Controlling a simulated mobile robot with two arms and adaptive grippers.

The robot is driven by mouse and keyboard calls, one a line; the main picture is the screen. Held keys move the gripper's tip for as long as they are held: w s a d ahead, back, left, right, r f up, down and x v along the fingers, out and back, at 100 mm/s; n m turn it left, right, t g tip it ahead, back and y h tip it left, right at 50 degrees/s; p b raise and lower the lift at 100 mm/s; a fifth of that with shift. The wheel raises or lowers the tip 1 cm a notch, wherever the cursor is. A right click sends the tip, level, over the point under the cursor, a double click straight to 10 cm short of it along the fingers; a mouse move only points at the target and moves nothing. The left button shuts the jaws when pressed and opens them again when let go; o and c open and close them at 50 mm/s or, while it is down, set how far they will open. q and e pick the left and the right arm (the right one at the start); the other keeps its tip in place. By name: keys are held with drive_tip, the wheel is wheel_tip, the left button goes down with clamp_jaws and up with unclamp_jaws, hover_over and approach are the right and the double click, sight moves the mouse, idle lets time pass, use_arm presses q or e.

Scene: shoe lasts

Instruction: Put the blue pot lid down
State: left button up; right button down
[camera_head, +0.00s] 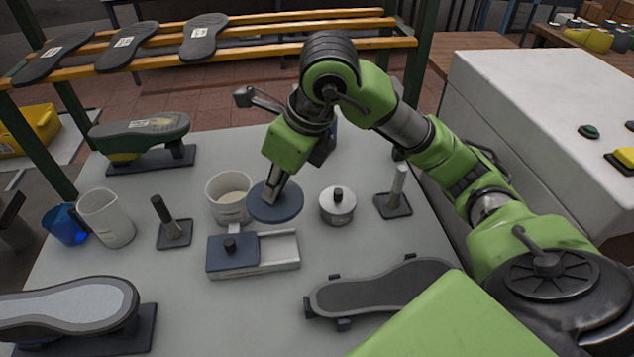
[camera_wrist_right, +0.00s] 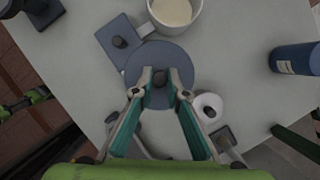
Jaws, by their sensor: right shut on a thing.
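The blue pot lid (camera_head: 275,202) is a flat, round, dark blue disc with a dark knob. My right gripper (camera_head: 270,192) is above it, shut on the knob. In the right wrist view, the fingers (camera_wrist_right: 160,88) close on the knob near the middle of the lid (camera_wrist_right: 160,55). In the head view, the lid is just right of the white pot (camera_head: 228,211) with pale contents and overlaps part of its edge. Any gap between the lid and the table is hard to judge. The underside of the lid is hidden. I do not make out my left gripper.
A metal pot (camera_head: 338,209) stands right of the lid, and a blue-topped box (camera_head: 230,262) sits in front. Posts on dark bases stand left (camera_head: 174,234) and right (camera_head: 394,207). A blue bottle (camera_wrist_right: 297,59) is behind. Bare table lies in front of the metal pot.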

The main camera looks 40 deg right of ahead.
drive_tip(key=shift+d+f, duration=0.15)
drive_tip(key=shift+f, duration=0.1)
drive_tip(key=w+d+f+p, duration=0.1)
drive_tip(key=w+d+f, duration=0.1)
drive_tip(key=w, duration=0.1)
drive_tip(key=w+d+f+p, duration=0.1)
drive_tip(key=w+d+f, duration=0.1)
drive_tip(key=w+f, duration=0.1)
drive_tip(key=w+d+f+p, duration=0.1)
drive_tip(key=w+d+f, duration=0.1)
drive_tip(key=w+f, duration=0.1)
drive_tip(key=shift+w+d, duration=0.15)
drive_tip(key=shift+w, duration=0.35)
drive_tip(key=shift+w+d+f, duration=0.2)
drive_tip(key=shift+w+f, duration=0.1)
drive_tip(key=shift+f, duration=0.15)
drive_tip(key=shift+w+d+f, duration=0.15)
drive_tip(key=shift+w+f, duration=0.05)
drive_tip(key=shift+f, duration=0.1)
wheel_tip(320, 180, down, 2)
drive_tip(key=shift+f+p, duration=0.1)
drive_tip(key=shift+p, duration=0.65)
drive_tip(key=shift+f, duration=0.35)
use_arm(q)
drive_tip(key=r, duration=0.1)
drive_tip(key=a+r, duration=0.2)
drive_tip(key=shift+s+a+r, duration=0.1)
drive_tip(key=shift+s+r, duration=0.15)
drive_tip(key=shift+r, duration=0.05)
